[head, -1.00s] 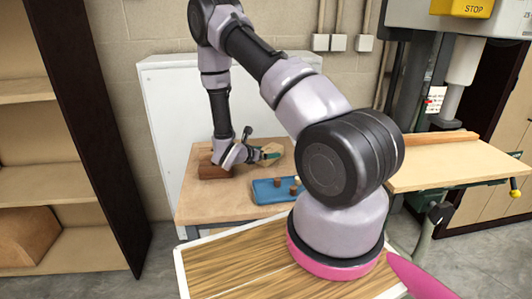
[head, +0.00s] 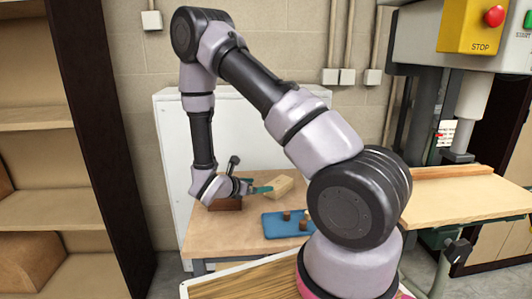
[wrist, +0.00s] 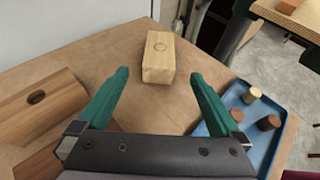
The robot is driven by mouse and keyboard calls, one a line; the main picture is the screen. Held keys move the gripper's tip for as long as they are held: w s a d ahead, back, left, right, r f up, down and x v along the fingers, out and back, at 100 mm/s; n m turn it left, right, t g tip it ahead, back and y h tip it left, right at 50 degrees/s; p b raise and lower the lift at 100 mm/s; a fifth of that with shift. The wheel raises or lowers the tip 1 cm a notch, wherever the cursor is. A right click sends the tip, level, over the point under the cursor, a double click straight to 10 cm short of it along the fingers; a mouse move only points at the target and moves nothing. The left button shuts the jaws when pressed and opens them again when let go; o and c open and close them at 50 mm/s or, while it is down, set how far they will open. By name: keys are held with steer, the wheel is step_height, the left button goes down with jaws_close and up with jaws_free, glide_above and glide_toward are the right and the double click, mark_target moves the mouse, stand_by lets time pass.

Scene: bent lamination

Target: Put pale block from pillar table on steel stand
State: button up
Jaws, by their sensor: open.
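The pale block (wrist: 158,55) lies on the brown-topped table (wrist: 100,58) in the wrist view, with a dark ring mark on its top. It also shows in the head view (head: 281,187). My gripper (wrist: 160,82) has its two green fingers spread wide and empty. The block lies ahead of the fingertips, roughly centred between them and apart from both. In the head view my gripper (head: 262,189) is low over the table, just left of the block. I cannot tell which thing is the steel stand.
A brown wooden block (wrist: 38,105) lies left of my gripper. A blue tray (wrist: 262,148) with several small cylinders sits close on the right. A white cabinet (head: 172,130) stands behind the table. A machine with a wooden top (head: 455,200) stands at the right.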

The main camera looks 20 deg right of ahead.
steer(key=s+d+r+m+g+y, duration=0.25)
steer(key=s+r+m, duration=0.25)
steer(key=r+m, duration=0.4)
steer(key=s+d+r+m+g+y, duration=0.15)
steer(key=s+r+m+g, duration=0.35)
steer(key=r, duration=0.5)
steer(key=s+a+r+m+t+y, duration=0.4)
steer(key=s+r+m+y, duration=0.1)
steer(key=r, duration=0.4)
steer(key=s+a+r+m+t+y, duration=0.4)
steer(key=s+r+m, duration=0.3)
steer(key=r+m, duration=0.2)
steer(key=shift+r+y, duration=0.2)
steer(key=shift+y, duration=0.2)
